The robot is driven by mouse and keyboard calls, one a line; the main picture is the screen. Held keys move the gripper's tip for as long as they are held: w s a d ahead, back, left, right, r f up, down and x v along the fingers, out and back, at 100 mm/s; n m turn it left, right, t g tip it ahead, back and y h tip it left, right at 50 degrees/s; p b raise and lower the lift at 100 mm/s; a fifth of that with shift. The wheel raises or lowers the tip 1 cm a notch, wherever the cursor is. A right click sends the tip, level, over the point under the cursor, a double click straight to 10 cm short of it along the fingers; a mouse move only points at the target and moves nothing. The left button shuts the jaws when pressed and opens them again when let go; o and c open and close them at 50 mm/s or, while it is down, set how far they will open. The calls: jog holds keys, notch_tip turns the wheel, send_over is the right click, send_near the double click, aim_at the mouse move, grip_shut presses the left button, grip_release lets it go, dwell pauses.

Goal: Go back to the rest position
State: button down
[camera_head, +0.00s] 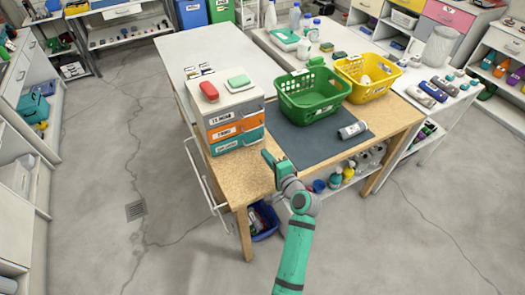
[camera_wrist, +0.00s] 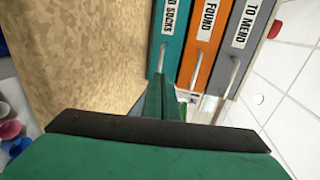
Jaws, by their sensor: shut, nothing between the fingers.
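My gripper (camera_head: 268,156) is at the near edge of the wooden table (camera_head: 248,182), just right of a small drawer stack (camera_head: 236,121). In the wrist view the green fingers (camera_wrist: 163,90) are together with nothing between them, pointing toward the drawer fronts. The fronts are a grey "TO MEND" drawer (camera_wrist: 238,45), an orange "FOUND" drawer (camera_wrist: 206,50) and a teal drawer (camera_wrist: 168,50) with a partly cut-off label. All three look shut. Whether the fingers touch the teal drawer's handle, I cannot tell.
A green basket (camera_head: 312,108) and a grey cylinder (camera_head: 352,130) are on a dark mat (camera_head: 300,145). A yellow basket (camera_head: 368,92) stands behind. Red (camera_head: 208,91) and green (camera_head: 238,81) items lie on the drawer stack. Open floor (camera_head: 100,200) lies left of the table.

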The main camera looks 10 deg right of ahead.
jog(key=v, duration=0.7)
jog(key=shift+s+d, duration=0.1)
jog(key=shift+s, duration=0.05)
jog(key=shift+s+d, duration=0.25)
jog(key=shift+s+a+f+h, duration=0.35)
jog(key=shift+s+a+f, duration=0.1)
jog(key=shift+f, duration=0.15)
jog(key=shift+s+a+f+h, duration=0.35)
jog(key=shift+s+f, duration=0.15)
jog(key=shift+f, duration=0.1)
jog(key=s+a+f+n+h, duration=0.2)
jog(key=s+a+f, duration=0.15)
jog(key=s, duration=0.55)
jog(key=s+a+f+n+h, duration=0.1)
jog(key=s+a+f+h, duration=0.2)
jog(key=s, duration=0.6)
jog(key=s+a+r+n, duration=0.2)
jog(key=s+n, duration=0.2)
jog(key=s, duration=0.3)
jog(key=s+a+r+n+y, duration=0.1)
jog(key=s+a+r+n, duration=0.1)
jog(key=s, duration=0.4)
jog(key=s+a+r+n, duration=0.2)
jog(key=s+r+n, duration=0.2)
jog(key=s, duration=0.3)
jog(key=shift+s+n+t+y, duration=0.3)
jog(key=shift+s+n, duration=0.05)
jog(key=shift+n, duration=0.45)
jog(key=shift+a, duration=0.1)
